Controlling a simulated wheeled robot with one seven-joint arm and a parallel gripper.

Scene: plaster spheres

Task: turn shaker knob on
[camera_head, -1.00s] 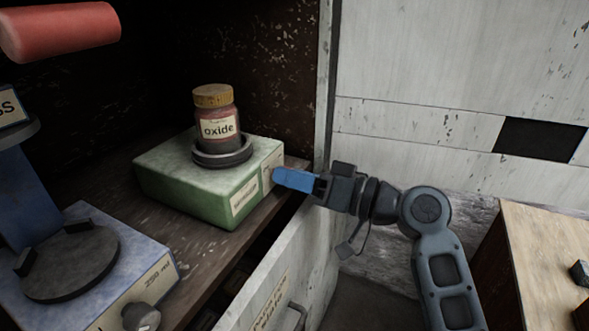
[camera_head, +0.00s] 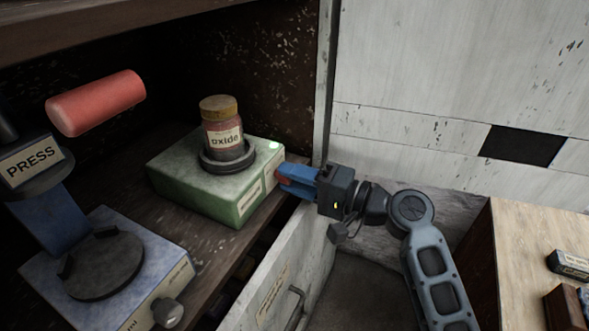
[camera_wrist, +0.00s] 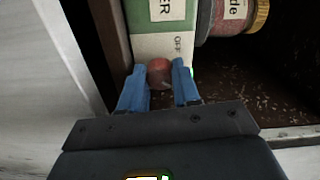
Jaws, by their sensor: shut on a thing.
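The shaker is a pale green box (camera_head: 195,183) on the cabinet shelf, with an oxide jar (camera_head: 222,138) upright in the round holder on top. A small green light (camera_head: 274,146) glows on the box's top near its right end. My gripper (camera_head: 287,180) is at the box's right end face, its blue fingers shut on the red shaker knob (camera_wrist: 159,72). In the wrist view the knob sits between the two fingertips. An "OFF" label shows on the face beside it; the knob's pointer is not visible.
A blue press (camera_head: 45,218) with a red handle (camera_head: 97,102) stands left on the shelf, its own grey knob (camera_head: 168,312) in front. An open drawer (camera_head: 275,283) juts out below my gripper. A wooden table (camera_head: 530,235) stands at right.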

